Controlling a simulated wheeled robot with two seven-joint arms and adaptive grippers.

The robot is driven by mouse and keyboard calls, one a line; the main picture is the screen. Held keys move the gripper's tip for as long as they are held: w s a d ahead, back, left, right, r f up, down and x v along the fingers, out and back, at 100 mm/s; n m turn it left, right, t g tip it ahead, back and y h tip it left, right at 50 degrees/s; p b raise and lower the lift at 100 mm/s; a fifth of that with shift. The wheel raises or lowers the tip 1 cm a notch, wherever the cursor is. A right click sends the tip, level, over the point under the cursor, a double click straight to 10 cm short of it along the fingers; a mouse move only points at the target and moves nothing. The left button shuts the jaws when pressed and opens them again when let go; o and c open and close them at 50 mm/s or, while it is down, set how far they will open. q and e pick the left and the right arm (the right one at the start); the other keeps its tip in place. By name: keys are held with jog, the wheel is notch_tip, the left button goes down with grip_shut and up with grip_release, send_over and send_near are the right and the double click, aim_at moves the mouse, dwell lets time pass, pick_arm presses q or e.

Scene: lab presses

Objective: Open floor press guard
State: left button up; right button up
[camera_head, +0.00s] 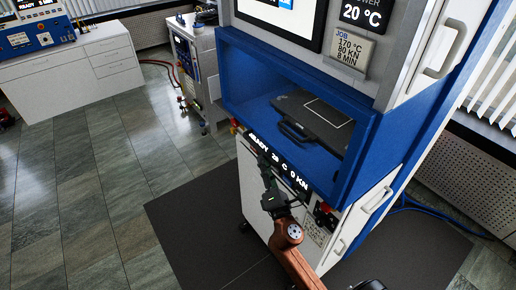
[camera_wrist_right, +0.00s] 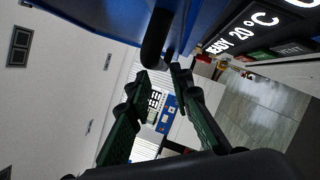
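The floor press (camera_head: 375,110) has a blue frame around a wide front opening. Inside the opening I see a dark plate (camera_head: 315,118) and a black bar handle (camera_head: 292,132) near its front. I cannot tell whether a clear guard panel covers the opening. My right gripper (camera_head: 264,163) is in front of the press, at the display strip below the opening. In the right wrist view its two green fingers (camera_wrist_right: 160,76) are apart with nothing between them. A dark rounded bar (camera_wrist_right: 156,40) lies just past the fingertips, apparently a handle. My left gripper is not in view.
A display strip (camera_head: 278,160) reads READY 20 C 0 KN. A red button (camera_head: 234,125) sits at the left of the strip. A smaller machine (camera_head: 196,65) and a white cabinet (camera_head: 75,75) stand behind left. The tiled floor (camera_head: 90,180) at left is clear.

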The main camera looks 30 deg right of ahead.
aim_at(258, 147)
jog(key=p+x, duration=0.1)
jog(key=x, duration=0.6)
jog(key=shift+w+d, duration=0.1)
jog(key=shift+w, duration=0.1)
jog(key=shift+c, duration=0.6)
grip_shut()
